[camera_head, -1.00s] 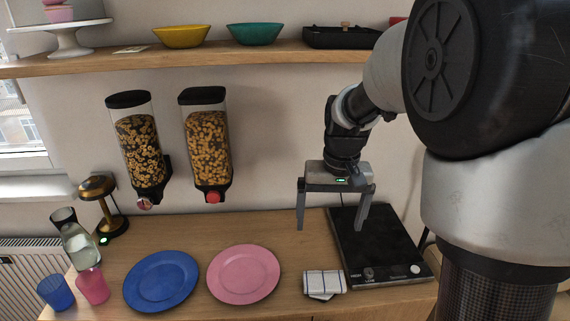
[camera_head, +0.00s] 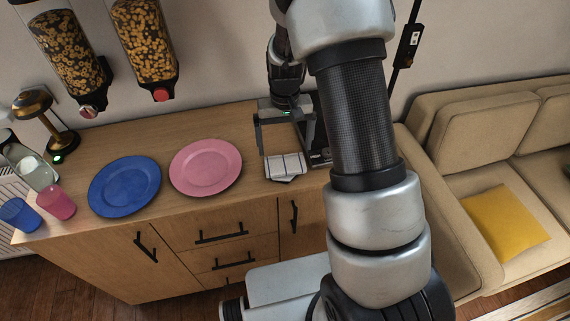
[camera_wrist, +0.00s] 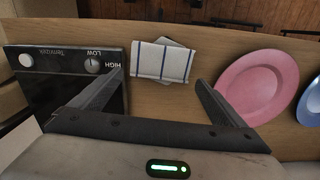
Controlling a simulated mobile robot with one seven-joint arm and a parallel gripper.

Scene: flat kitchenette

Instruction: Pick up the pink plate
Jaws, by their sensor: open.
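The pink plate (camera_head: 205,167) lies flat on the wooden counter, just right of the blue plate (camera_head: 125,186). It also shows in the wrist view (camera_wrist: 258,84), right of my gripper's fingers. My gripper (camera_head: 287,150) is open and empty, above the counter to the right of the pink plate and near the folded cloth. In the wrist view my gripper (camera_wrist: 160,88) has its two fingers spread wide, with the cloth beyond them. The fingers are apart from the plate.
A folded white checked cloth (camera_head: 285,166) lies right of the pink plate. A black cooktop (camera_wrist: 60,75) is beside it, partly hidden by my arm. Blue (camera_head: 20,214) and pink (camera_head: 57,202) cups stand at the left. Cereal dispensers (camera_head: 145,40) hang above the counter.

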